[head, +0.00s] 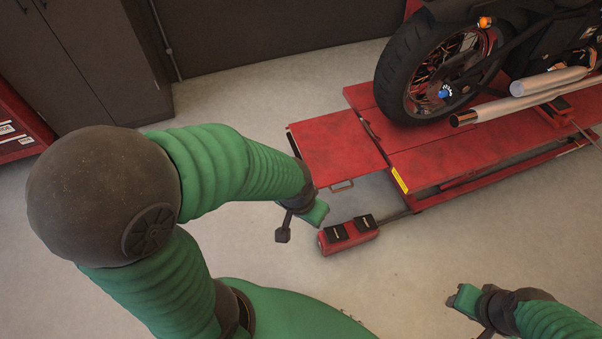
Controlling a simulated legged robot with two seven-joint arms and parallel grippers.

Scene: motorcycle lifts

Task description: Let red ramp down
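The red ramp (335,149) is a flat plate hinged at the near-left end of the red motorcycle lift (450,158). It sticks out from the platform, apparently raised off the floor; its exact tilt is hard to tell. A small handle (342,186) shows at its front edge. My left gripper (300,224) is in front of the ramp's left corner, and my wrist partly covers that corner. Its fingers look apart and nothing shows between them. My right gripper (472,316) is low at the right, away from the ramp. Its fingers also look apart and empty.
A red foot-pedal box (348,237) with two black pedals sits on the floor close to my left gripper. A motorcycle (425,72) stands on the lift. Dark cabinets (105,55) line the back left.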

